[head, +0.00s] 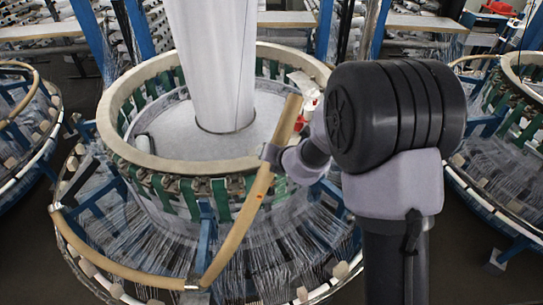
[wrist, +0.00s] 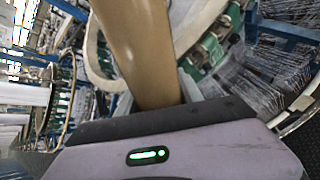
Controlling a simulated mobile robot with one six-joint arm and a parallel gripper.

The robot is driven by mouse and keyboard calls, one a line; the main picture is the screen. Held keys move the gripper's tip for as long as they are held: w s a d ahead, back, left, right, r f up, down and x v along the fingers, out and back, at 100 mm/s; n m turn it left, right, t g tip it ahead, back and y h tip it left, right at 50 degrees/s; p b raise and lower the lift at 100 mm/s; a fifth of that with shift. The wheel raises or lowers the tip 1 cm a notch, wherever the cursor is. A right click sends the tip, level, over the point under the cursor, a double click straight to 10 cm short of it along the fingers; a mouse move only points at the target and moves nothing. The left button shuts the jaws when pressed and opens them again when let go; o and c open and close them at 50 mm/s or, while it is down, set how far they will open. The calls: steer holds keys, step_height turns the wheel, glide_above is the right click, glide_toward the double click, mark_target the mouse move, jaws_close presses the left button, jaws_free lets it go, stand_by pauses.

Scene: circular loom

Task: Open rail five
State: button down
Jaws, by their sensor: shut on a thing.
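A tan curved rail (head: 238,228) stands tilted up at the front of the circular loom. Its lower end is near the loom's outer ring and its upper end is near the top ring. My gripper (head: 270,156) is shut on this rail in its upper part. In the wrist view the rail (wrist: 140,55) runs up and away from my gripper. A second tan rail (head: 120,266) lies low along the front left of the outer ring. No number shows on either rail, so I cannot tell which is rail five.
The loom's pale top ring (head: 125,150) with green straps surrounds a white fabric column (head: 215,60). Fine threads (head: 140,235) spread below it. Other looms stand at left (head: 25,125) and right (head: 500,165). Dark floor shows between them.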

steer(key=shift+f, duration=0.1)
steer(key=c, duration=0.8)
jaws_free()
steer(key=shift+a, duration=0.1)
steer(key=shift+o, duration=0.2)
steer(key=p+v, duration=0.1)
steer(key=v, duration=1.6)
steer(key=shift+s, duration=0.2)
steer(key=shift+w, duration=0.1)
